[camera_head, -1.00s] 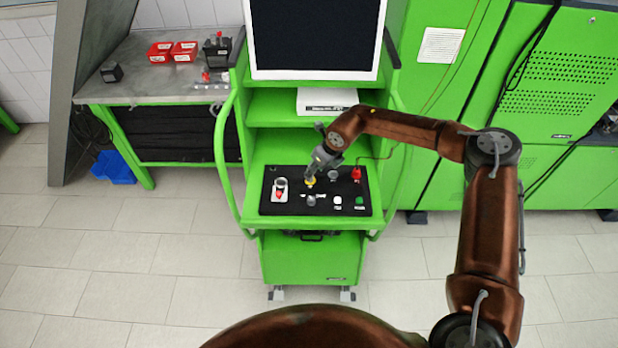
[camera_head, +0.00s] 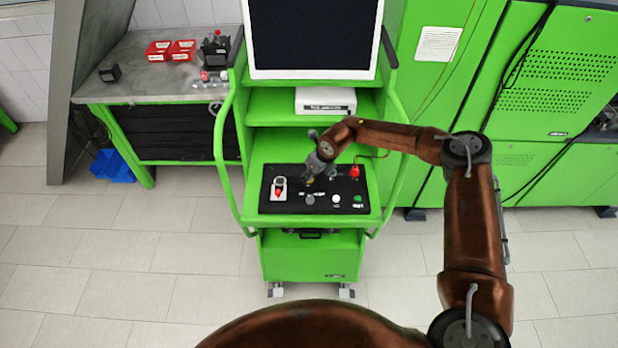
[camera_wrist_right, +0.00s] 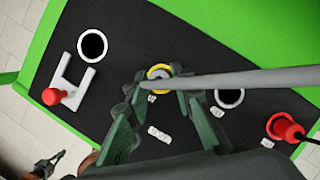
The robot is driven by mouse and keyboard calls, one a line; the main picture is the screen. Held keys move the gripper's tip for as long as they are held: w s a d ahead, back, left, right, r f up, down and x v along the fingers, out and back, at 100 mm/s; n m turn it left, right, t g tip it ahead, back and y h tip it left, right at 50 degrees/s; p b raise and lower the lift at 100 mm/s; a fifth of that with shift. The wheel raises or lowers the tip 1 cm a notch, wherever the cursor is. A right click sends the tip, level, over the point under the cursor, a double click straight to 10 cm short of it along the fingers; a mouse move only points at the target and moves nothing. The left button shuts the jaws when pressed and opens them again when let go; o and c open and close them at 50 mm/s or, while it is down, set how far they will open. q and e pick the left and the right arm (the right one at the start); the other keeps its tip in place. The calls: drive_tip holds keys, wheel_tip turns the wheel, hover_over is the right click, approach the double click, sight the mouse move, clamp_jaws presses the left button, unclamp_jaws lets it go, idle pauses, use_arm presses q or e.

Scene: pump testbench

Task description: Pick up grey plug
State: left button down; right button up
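A black panel (camera_head: 267,204) lies on the green cart. My right gripper (camera_head: 311,181) reaches over its middle from the right. In the right wrist view, my right gripper (camera_wrist_right: 160,88) is open, with a finger on each side and a gap between them. A yellow ring with a grey centre (camera_wrist_right: 160,72) shows just beyond the fingertips. A long grey rod or cable (camera_wrist_right: 250,80) crosses from there to the right edge; I cannot tell whether it belongs to the grey plug. A small grey round part (camera_head: 310,199) shows in front of the gripper.
A white bracket with a red part (camera_head: 279,188) is at the left. White (camera_head: 336,199) and green (camera_head: 358,199) buttons are in front. Green rails flank the cart.

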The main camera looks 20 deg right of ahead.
clamp_jaws()
drive_tip(key=shift+r, duration=0.1)
drive_tip(key=shift+r, duration=0.55)
drive_tip(key=s+d+r+b, duration=0.3)
drive_tip(key=s+r, duration=0.8)
drive_tip(key=s, duration=0.2)
drive_tip(key=shift+s+d+r, duration=0.15)
drive_tip(key=shift+s+r, duration=0.15)
drive_tip(key=shift+r, duration=0.05)
